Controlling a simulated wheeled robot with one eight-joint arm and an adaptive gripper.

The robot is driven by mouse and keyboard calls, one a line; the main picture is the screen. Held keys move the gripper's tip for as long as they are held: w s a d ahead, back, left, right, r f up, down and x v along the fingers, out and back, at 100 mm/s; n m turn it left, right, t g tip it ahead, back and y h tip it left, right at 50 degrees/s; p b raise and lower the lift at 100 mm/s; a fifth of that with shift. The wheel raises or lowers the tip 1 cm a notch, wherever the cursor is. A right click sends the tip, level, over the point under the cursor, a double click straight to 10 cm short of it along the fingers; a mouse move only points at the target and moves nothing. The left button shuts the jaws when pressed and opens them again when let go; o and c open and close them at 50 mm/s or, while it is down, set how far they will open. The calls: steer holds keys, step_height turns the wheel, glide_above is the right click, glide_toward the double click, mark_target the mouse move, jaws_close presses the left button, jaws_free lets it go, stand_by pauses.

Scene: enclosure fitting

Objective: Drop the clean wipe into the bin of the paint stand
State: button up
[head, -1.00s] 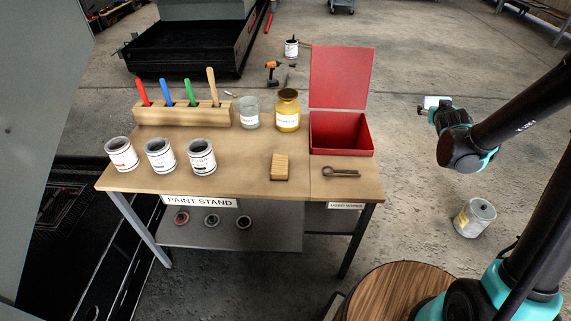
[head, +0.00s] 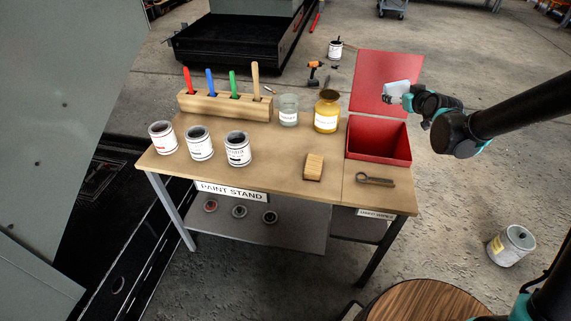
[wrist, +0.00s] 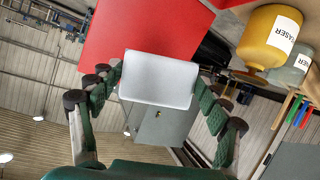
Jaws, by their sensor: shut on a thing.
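The clean wipe is a white folded piece (head: 402,90), held in my gripper (head: 390,99). In the wrist view the white wipe (wrist: 158,80) sits between the two green fingers of my gripper (wrist: 158,86), which are shut on it. The red bin (head: 378,139) stands at the right end of the paint stand (head: 250,150), with its red lid (head: 385,80) raised behind it. My gripper is above the bin, in front of the lid in the head view; the exact gap cannot be told. The bin's visible inside looks empty.
A yellow jar (head: 326,112), a glass jar (head: 288,110) and a brush block (head: 225,106) stand left of the bin. A wooden block (head: 314,167) and an opener tool (head: 375,179) lie in front. Several paint cans (head: 200,143) line the left side.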

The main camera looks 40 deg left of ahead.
steer(key=shift+f, duration=2)
steer(key=o, duration=1.1)
steer(key=v, duration=1.2)
